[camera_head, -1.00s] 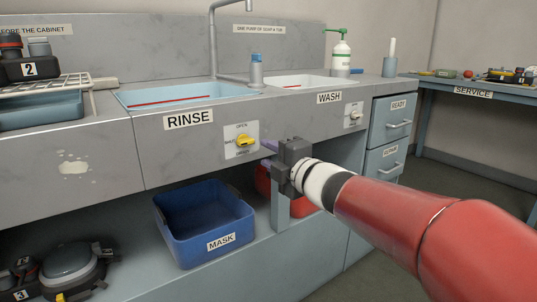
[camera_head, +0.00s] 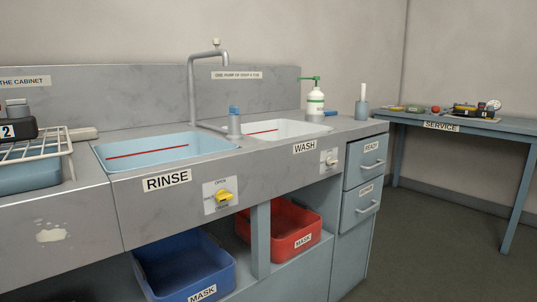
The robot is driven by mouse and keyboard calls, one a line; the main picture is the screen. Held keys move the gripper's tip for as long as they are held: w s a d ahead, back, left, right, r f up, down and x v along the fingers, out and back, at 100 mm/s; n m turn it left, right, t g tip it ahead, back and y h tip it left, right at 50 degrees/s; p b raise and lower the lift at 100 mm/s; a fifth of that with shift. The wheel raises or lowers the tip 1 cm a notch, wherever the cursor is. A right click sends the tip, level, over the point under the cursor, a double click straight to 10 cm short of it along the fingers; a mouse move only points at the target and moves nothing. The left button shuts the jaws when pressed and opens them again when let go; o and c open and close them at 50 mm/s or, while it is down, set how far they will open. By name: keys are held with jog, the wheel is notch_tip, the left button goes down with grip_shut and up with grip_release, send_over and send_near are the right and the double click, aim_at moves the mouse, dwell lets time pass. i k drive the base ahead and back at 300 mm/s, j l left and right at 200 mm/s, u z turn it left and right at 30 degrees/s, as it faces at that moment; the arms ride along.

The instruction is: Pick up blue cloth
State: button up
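I see no blue cloth that I can make out in this view. My gripper and arm are out of the picture. A blue bin labelled MASK (camera_head: 185,270) stands on the low shelf under the RINSE basin (camera_head: 165,152). Its inside looks dark and I cannot tell whether anything lies in it. A red bin labelled MASK (camera_head: 285,231) stands to its right, beyond a grey post, partly hidden by the counter.
The counter holds the WASH basin (camera_head: 283,131), a tap (camera_head: 192,88), a soap bottle (camera_head: 315,103) and a white rack (camera_head: 40,147). Drawers (camera_head: 362,180) close its right end. A service table (camera_head: 470,125) with several items stands at the far right. The floor before it is clear.

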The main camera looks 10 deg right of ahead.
aim_at(327, 112)
jog(key=u, duration=1.1)
jog(key=z, duration=1.5)
jog(key=i+l+z, duration=0.45)
jog(key=i, duration=0.2)
jog(key=i+z, duration=0.45)
jog(key=i, duration=0.25)
jog(key=i+z, duration=0.4)
jog(key=i, duration=0.3)
jog(key=i+u, duration=0.15)
jog(key=i, duration=0.3)
jog(key=i+l+u, duration=0.2)
jog(key=i, duration=0.3)
jog(key=i+u, duration=0.15)
jog(key=i, duration=0.3)
jog(key=i+u, duration=0.25)
jog(key=u, duration=0.2)
jog(key=i+u, duration=0.25)
jog(key=u, duration=0.25)
jog(key=i+l+u, duration=0.15)
jog(key=u, duration=0.3)
jog(key=i+l+u, duration=0.25)
jog(key=u, duration=0.2)
jog(key=i+l+u, duration=0.2)
jog(key=u, duration=0.25)
jog(key=l, duration=0.1)
